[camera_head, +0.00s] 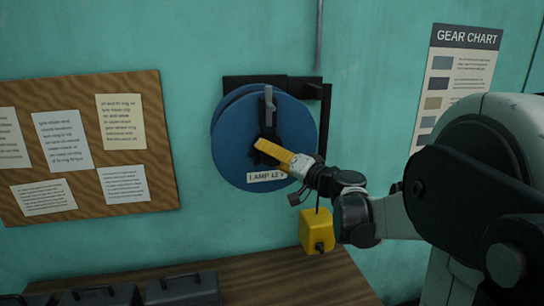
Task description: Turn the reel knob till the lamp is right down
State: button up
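A blue round reel (235,130) is mounted on the teal wall, with a white label (267,177) reading "LAMP 12 V", partly covered. A grey upright handle-like piece (269,103) stands on the upper front of the reel; I cannot tell if it is the knob. My gripper (264,150) is in front of the reel's middle, by the lower end of that piece. Its fingers are dark and largely hidden behind its yellow part, so its opening and any contact are unclear. A yellow lamp (314,229) hangs below my wrist, close to the bench in the picture.
A wooden bench (290,277) runs along the bottom, with several dark cases (182,289) at its left. A cork board with papers (85,153) hangs at left, and a gear chart (455,75) at right. A black bracket (326,120) stands beside the reel.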

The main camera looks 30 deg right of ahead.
jog(key=s+d, duration=0.2)
jog(key=s, duration=1)
jog(key=shift+d, duration=0.15)
jog(key=shift+w, duration=0.1)
jog(key=s+a+f+n+g+y+b, duration=0.1)
jog(key=s+a+f+n+g+b, duration=0.15)
jog(key=a+f+b, duration=0.65)
jog(key=s+a+f+n+g+b, duration=0.1)
jog(key=a+f+g+b, duration=0.3)
jog(key=a+f, duration=0.65)
jog(key=s+f+n+g+h+b, duration=0.2)
jog(key=s+f+b, duration=0.4)
jog(key=f, duration=0.5)
jog(key=s+f+n+g+h+b, duration=0.2)
jog(key=s+f+b, duration=0.4)
jog(key=f, duration=0.5)
jog(key=shift+a+f+b, duration=0.15)
jog(key=shift+a+b, duration=0.2)
jog(key=shift+a, duration=0.1)
